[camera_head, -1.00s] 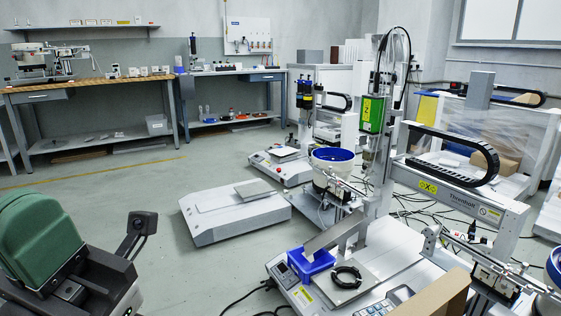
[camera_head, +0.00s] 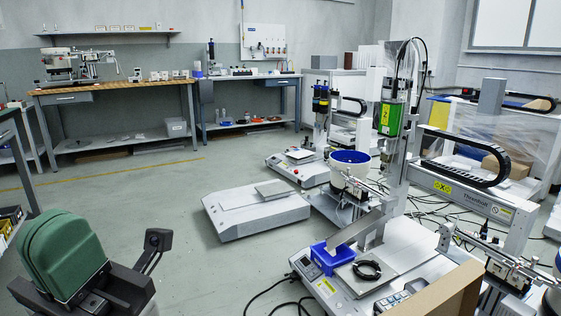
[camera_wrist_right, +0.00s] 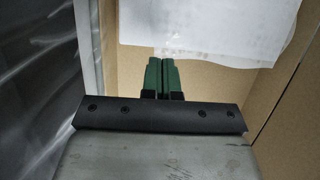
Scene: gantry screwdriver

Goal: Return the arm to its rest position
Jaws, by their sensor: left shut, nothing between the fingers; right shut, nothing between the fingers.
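My left gripper (camera_head: 62,248) shows large at the lower left of the head view. Its two green fingers are pressed together and hold nothing. A black stalk stands beside it on the right. The gripper is over bare floor, clear of the gantry machine (camera_head: 402,150). My right gripper (camera_wrist_right: 161,74) shows only in the right wrist view. Its green fingers are shut and empty, in front of a cardboard surface (camera_wrist_right: 182,82) and a white sheet (camera_wrist_right: 210,30). I cannot tell whether the fingers touch them.
A blue bin (camera_head: 330,260) and a black ring (camera_head: 367,270) sit on the gantry's base. A cardboard box (camera_head: 445,290) is at the bottom right. A low grey platform (camera_head: 255,218) stands on the floor. A wooden workbench (camera_head: 115,86) lines the back wall. Floor at centre left is free.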

